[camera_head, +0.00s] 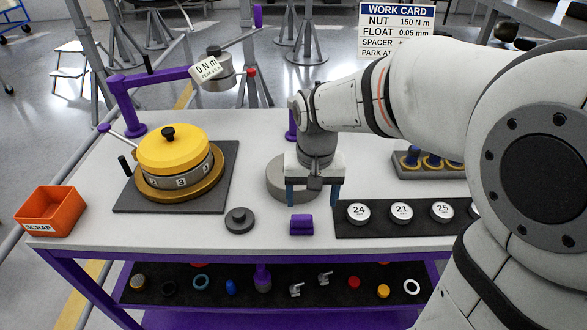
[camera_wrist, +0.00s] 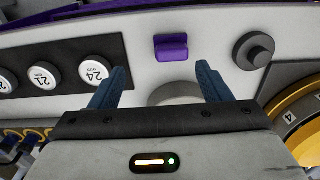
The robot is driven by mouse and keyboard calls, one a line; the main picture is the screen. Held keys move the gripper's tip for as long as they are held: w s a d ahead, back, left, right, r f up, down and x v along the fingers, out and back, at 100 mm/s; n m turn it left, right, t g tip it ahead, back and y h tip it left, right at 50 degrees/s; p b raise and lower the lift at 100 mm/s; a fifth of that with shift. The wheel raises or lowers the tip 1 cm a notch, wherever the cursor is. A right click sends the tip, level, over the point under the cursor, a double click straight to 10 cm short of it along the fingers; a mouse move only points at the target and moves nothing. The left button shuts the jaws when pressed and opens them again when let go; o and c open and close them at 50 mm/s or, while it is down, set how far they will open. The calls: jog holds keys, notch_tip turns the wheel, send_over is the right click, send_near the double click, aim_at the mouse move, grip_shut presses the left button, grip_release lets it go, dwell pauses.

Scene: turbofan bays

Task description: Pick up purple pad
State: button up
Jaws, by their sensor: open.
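The purple pad (camera_head: 301,225) is a small purple block lying on the light tabletop near the front edge. In the wrist view the purple pad (camera_wrist: 171,48) lies beyond my fingertips, roughly between their lines. My gripper (camera_head: 314,200) is open and empty, with two blue fingers pointing down. In the head view it hangs above and a little behind the pad. In the wrist view my gripper (camera_wrist: 160,75) shows both fingers spread wide, apart from the pad.
A dark knobbed disc (camera_head: 239,220) stands left of the pad. A black mat (camera_head: 380,229) with numbered white discs lies right. A yellow-topped fixture (camera_head: 174,150) on a dark plate and an orange scrap bin (camera_head: 50,211) stand further left. A grey round base (camera_head: 283,185) is behind my gripper.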

aim_at(302, 216)
jog(key=shift+w+a+f, duration=0.5)
jog(key=shift+a+f, duration=0.2)
jog(key=shift+a, duration=0.2)
notch_tip(302, 216, down, 8)
jog(key=shift+w+r, duration=0.15)
jog(key=shift+r, duration=0.1)
jog(key=shift+c, duration=0.5)
jog(key=c, duration=1)
jog(key=shift+r, duration=0.1)
notch_tip(302, 216, up, 10)
